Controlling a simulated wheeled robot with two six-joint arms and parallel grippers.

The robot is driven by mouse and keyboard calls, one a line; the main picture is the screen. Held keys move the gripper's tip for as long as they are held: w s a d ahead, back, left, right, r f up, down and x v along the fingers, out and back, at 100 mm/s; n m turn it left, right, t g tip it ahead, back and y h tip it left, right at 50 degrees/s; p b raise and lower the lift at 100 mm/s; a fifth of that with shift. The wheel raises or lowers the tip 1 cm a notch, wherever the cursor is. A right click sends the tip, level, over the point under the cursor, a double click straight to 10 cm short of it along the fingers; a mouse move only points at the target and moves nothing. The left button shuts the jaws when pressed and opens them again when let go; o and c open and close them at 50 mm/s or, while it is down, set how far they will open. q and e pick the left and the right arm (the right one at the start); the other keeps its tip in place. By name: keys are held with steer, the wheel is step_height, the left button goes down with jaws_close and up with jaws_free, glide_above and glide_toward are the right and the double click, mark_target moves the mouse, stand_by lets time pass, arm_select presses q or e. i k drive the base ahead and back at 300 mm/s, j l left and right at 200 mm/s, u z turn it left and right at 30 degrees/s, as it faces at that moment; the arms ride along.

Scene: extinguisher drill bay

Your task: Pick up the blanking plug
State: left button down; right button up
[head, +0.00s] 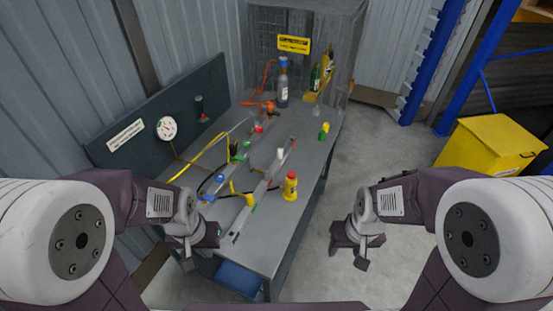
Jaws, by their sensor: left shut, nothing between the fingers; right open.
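I cannot tell for sure which small part is the blanking plug. Candidates on the grey bench (262,247) are a white capped piece (280,154) near the middle, a red piece (258,129) behind it, and a green and yellow piece (324,131) near the right edge. My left gripper (194,258) is shut and empty at the bench's near left corner, apart from these parts. My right gripper (357,258) is open and empty over the floor, right of the bench.
A yellow bottle (291,187) stands near the bench's right edge. A grey bottle (282,90) and a green bottle (315,78) stand at the back. A round gauge (167,128) is at the left panel. A yellow bin (490,152) stands right; floor between is clear.

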mark_target(280, 151)
steer(key=i+l+u, duration=0.15)
steer(key=l+u, duration=0.3)
steer(key=l, duration=0.3)
steer(key=l+u, duration=0.45)
steer(key=l, duration=0.25)
steer(key=k+l+u, duration=0.1)
steer(key=l+u, duration=0.35)
steer(key=l, duration=0.3)
steer(key=i+l+u, duration=0.2)
steer(key=l+u, duration=0.15)
steer(key=i+l+u, duration=0.15)
steer(key=l+u, duration=0.15)
steer(key=l, duration=0.25)
steer(key=i+l+u, duration=0.1)
steer(key=l+u, duration=0.25)
steer(key=l, duration=0.15)
steer(key=l+u, duration=0.35)
steer(key=l, duration=0.2)
steer(key=i, duration=0.05)
